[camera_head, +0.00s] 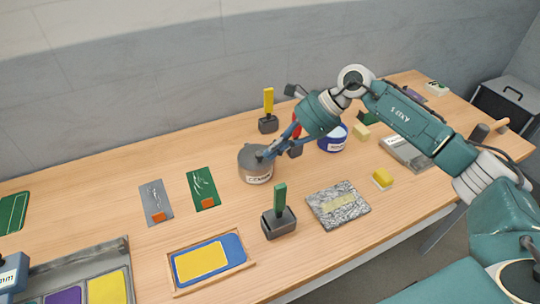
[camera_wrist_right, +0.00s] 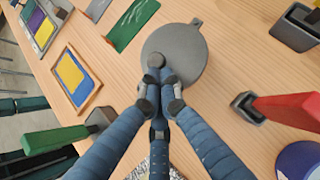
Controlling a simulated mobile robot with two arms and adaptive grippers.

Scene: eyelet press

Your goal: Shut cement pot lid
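The cement pot (camera_head: 257,174) is a grey round pot with a white label, standing upright near the middle of the table. Its grey lid (camera_head: 251,154) lies over the top and looks level in the head view. In the right wrist view the lid (camera_wrist_right: 185,45) is a grey disc with a small tab at its edge. My right gripper (camera_head: 264,155) reaches down from the right to the lid. Its fingertips (camera_wrist_right: 160,98) are drawn together over the lid's near edge, by a small round knob; whether they grip anything is unclear.
A green-handled tool in a dark holder (camera_head: 279,222) stands in front of the pot. A yellow-handled one (camera_head: 268,112) stands behind. A blue pot (camera_head: 333,138) is to the right, a framed blue-yellow tray (camera_head: 238,250) in front.

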